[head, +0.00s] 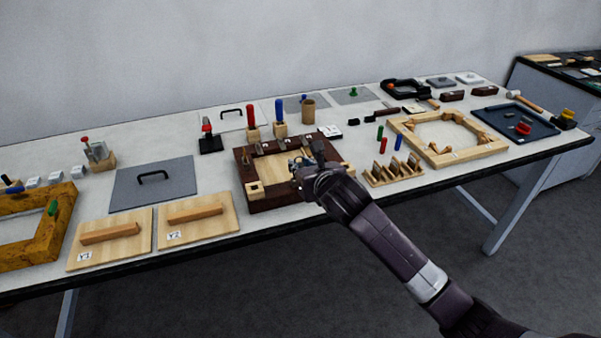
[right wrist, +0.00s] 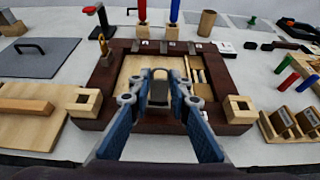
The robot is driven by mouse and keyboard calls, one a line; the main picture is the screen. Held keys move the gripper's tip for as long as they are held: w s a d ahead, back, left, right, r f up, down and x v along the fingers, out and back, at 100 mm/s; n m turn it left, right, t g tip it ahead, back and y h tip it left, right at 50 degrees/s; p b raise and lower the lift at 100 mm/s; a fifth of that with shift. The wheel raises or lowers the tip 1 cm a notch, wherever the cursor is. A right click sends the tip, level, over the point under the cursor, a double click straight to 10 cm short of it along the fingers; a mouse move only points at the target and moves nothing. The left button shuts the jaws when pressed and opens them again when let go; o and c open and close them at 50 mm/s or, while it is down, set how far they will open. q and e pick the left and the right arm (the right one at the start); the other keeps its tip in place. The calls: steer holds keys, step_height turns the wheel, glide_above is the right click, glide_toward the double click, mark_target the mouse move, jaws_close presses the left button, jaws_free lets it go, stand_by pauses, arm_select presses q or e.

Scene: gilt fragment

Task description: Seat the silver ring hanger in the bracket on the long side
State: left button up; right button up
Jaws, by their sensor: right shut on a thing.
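The dark brown frame (head: 245,172) lies on the table with a pale inner panel. My right gripper (head: 304,163) is over its right half, and its blue fingers also show in the right wrist view (right wrist: 161,84). They are shut on a small silver-grey piece (right wrist: 159,91), seemingly the silver ring hanger; its ring and lower end are not clear. Pale square-holed wooden blocks sit on the frame's near left corner (right wrist: 85,102) and near right corner (right wrist: 240,109). Small metal plates marked with letters line the far side (right wrist: 173,46). I cannot tell which part is the long-side bracket.
A brass-coloured hook (right wrist: 103,43) stands at the frame's far left. Red (head: 252,116) and blue (head: 279,112) handled tools stand behind. A slotted wooden rack (head: 393,174) is close on the right.

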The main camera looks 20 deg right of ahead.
steer(key=shift+f, duration=1.3)
steer(key=shift+f, duration=0.15)
steer(key=o, duration=0.9)
steer(key=shift+o, duration=0.2)
steer(key=shift+s+r, duration=0.25)
steer(key=v, duration=1.1)
steer(key=shift+s, duration=0.25)
steer(key=shift+r, duration=0.15)
